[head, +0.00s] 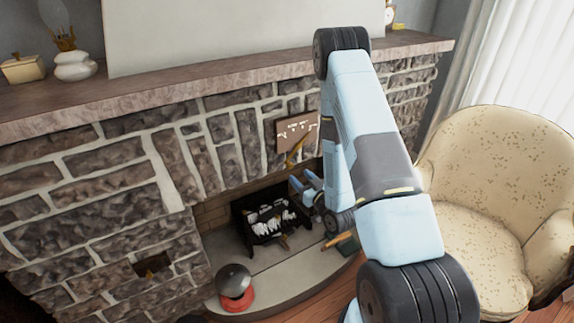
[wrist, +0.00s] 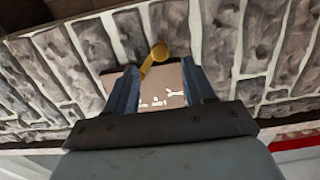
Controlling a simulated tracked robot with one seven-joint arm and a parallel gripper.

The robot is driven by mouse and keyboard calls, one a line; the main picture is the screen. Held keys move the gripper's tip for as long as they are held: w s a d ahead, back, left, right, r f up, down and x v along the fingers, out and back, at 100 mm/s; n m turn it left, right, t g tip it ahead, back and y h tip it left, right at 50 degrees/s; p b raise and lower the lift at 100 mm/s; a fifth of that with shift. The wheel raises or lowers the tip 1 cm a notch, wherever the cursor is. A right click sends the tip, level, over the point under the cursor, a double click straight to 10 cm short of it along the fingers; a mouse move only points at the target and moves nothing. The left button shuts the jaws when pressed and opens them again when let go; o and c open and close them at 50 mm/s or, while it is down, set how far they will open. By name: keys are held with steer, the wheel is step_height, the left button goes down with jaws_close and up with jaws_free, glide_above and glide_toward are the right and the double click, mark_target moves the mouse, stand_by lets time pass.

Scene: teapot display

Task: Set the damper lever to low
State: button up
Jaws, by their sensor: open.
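The damper lever (head: 296,152) is a brass-coloured handle. It sits on a brown plate (head: 288,128) with white markings, on the stone face above the firebox. The lever slants down and to the left in the head view. My gripper (head: 306,185) is open and below the lever, in front of the firebox opening. In the wrist view, the lever's rounded knob (wrist: 159,51) shows beyond and between the fingertips of my gripper (wrist: 160,72), with the plate (wrist: 165,88) behind. No contact is visible. The white markings are too small to read.
A black grate (head: 262,237) with pale pieces stands in the firebox. A red pot with a dark lid (head: 235,288) is on the hearth. A stone mantel (head: 200,83) juts out above the lever. A cream armchair (head: 480,160) stands at the right.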

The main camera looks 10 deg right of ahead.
mark_target(290, 167)
steer(key=x, duration=1)
steer(key=shift+a, duration=0.15)
jaws_close()
